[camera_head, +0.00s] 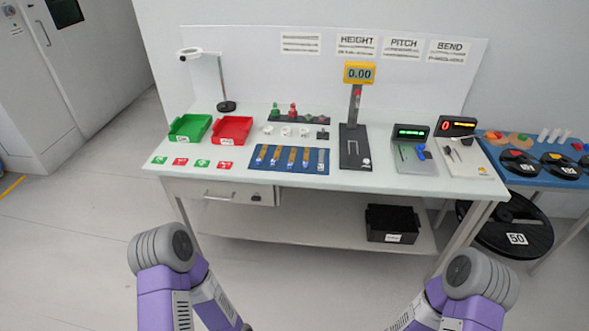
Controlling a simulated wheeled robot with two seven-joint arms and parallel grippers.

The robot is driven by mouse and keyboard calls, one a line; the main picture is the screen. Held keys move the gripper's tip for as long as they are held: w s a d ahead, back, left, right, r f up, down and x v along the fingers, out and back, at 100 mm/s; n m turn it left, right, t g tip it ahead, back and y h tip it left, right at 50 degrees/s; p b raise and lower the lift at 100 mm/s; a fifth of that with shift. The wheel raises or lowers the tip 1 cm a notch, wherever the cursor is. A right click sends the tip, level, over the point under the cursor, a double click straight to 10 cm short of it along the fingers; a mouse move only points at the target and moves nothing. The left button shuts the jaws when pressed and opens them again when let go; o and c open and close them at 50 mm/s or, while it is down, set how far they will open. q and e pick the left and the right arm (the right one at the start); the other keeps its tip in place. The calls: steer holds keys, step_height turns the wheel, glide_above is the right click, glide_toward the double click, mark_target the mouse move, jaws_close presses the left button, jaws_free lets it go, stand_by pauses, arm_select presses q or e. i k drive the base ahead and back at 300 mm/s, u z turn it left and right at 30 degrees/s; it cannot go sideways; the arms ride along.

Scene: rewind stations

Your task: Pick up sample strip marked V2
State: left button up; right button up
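Several narrow sample strips (291,157), brownish with pale ends, lie side by side on a blue mat (254,166) near the front edge of the white table. Their markings are too small to read, so I cannot tell which strip is V2. A greyer, paler slot or strip (321,160) lies at the mat's right end. My two purple arms show at the bottom of the view, well short of the table. Neither gripper can be made out in the view.
A green bin (189,128) and a red bin (231,130) stand left of the mat. A gauge on a post (355,115) stands right of it. A drawer (222,191) is under the table's front left. Floor before the table is clear.

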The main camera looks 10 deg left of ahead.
mark_target(290, 166)
steer(key=u, duration=2)
steer(key=i, duration=2.1)
steer(key=z, duration=2.55)
